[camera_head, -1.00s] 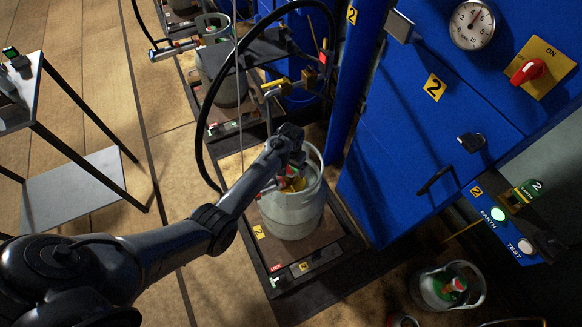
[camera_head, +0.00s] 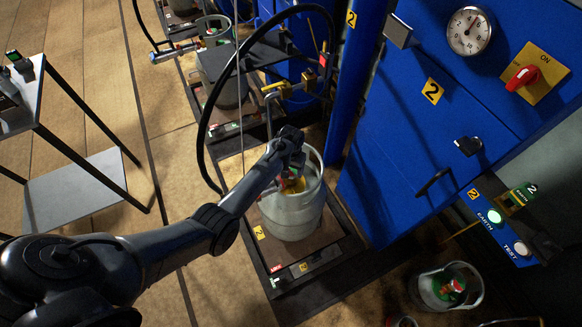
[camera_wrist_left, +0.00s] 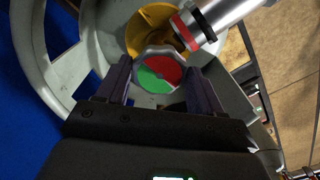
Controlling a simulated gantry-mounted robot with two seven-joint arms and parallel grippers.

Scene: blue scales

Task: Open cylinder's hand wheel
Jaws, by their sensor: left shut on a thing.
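The grey gas cylinder (camera_head: 291,212) stands upright on the scale platform (camera_head: 333,246) in the head view. Its hand wheel (camera_wrist_left: 159,74), with a red and green face and a pale scalloped rim, shows in the left wrist view. My left gripper (camera_wrist_left: 160,80) is shut on the hand wheel, one finger on each side of it. In the head view my left gripper (camera_head: 287,172) reaches down inside the cylinder's collar and mostly hides the wheel. A silver connector (camera_wrist_left: 215,22) with a red ring sits next to the wheel over a yellow part. My right gripper is not in view.
The blue cabinet (camera_head: 400,150) with a gauge (camera_head: 469,31) and a red switch (camera_head: 522,78) stands right of the cylinder. A black hose (camera_head: 204,130) arches behind my arm. Another cylinder (camera_head: 463,288) is at the lower right. A table (camera_head: 30,105) stands at the left.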

